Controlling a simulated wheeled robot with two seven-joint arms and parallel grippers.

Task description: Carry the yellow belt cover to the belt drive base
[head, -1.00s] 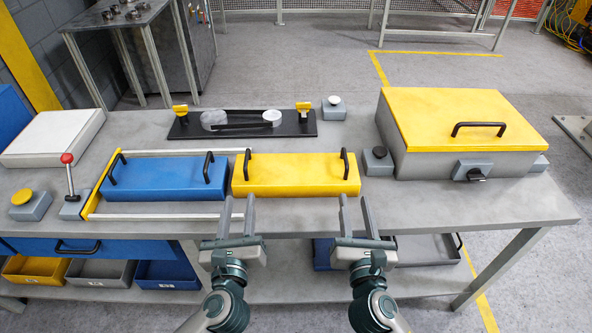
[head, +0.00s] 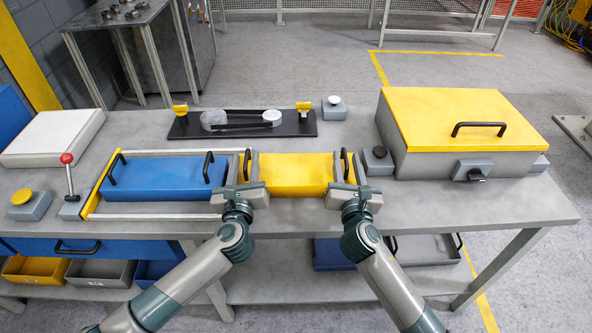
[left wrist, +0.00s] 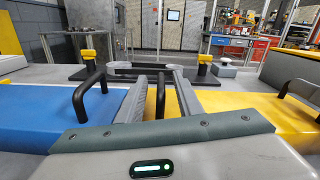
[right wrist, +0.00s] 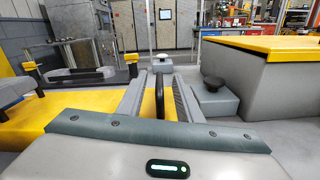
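The yellow belt cover (head: 292,174) lies flat on the workbench, a long box with a black handle at each end. My left gripper (head: 247,168) is at its left handle; in the left wrist view that handle (left wrist: 160,95) stands between the open fingers (left wrist: 167,92). My right gripper (head: 350,170) is at its right handle; in the right wrist view that handle (right wrist: 159,97) stands between the open fingers (right wrist: 158,95). I cannot see either finger touching a handle. The belt drive base (head: 245,130), a black plate with pulleys, a belt and two yellow end brackets, lies behind the cover.
A blue cover (head: 168,178) with two handles sits in a rail frame just left of the yellow cover. A grey box with a yellow lid (head: 455,118) stands at right. A black-knobbed block (head: 378,160) is close to my right gripper. A white-knobbed block (head: 334,108) stands beside the base.

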